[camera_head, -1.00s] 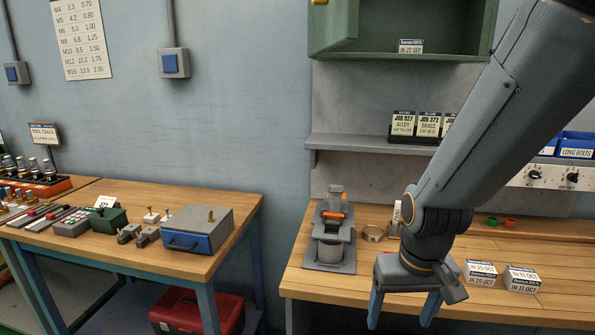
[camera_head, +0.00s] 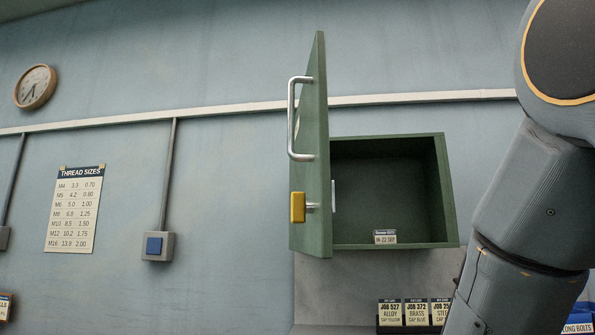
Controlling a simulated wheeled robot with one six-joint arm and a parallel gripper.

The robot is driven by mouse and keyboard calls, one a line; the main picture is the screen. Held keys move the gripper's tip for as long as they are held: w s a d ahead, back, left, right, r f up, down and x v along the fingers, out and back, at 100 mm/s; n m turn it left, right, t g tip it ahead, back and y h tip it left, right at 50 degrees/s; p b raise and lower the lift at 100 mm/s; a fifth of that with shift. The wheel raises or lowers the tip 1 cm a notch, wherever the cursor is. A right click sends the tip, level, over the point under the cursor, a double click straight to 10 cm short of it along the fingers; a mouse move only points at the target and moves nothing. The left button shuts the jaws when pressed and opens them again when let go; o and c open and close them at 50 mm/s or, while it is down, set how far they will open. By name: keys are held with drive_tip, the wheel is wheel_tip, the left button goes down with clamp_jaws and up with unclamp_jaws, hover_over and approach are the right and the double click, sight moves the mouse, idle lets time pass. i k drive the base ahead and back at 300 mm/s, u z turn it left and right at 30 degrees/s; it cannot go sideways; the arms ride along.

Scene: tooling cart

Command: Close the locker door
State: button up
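The green locker (camera_head: 450,190) hangs on the wall right of the middle. Its door (camera_head: 321,120) stands wide open, hinged at the locker's left side and swung out toward me. A small white label card (camera_head: 385,237) stands inside on the locker floor at the front. My arm crosses the right edge of the view. My gripper is below the picture and not seen.
Below the locker, several job cards (camera_head: 416,312) stand in a row. Blue bins (camera_head: 580,322) show at the lower right. A wall switch box (camera_head: 158,246), a thread chart (camera_head: 75,209) and a clock (camera_head: 35,87) are on the wall at left. The space left of the door is clear.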

sight(307, 144)
drive_tip(key=z, duration=2.45)
drive_tip(key=k, duration=0.9)
drive_tip(key=u, duration=2.6)
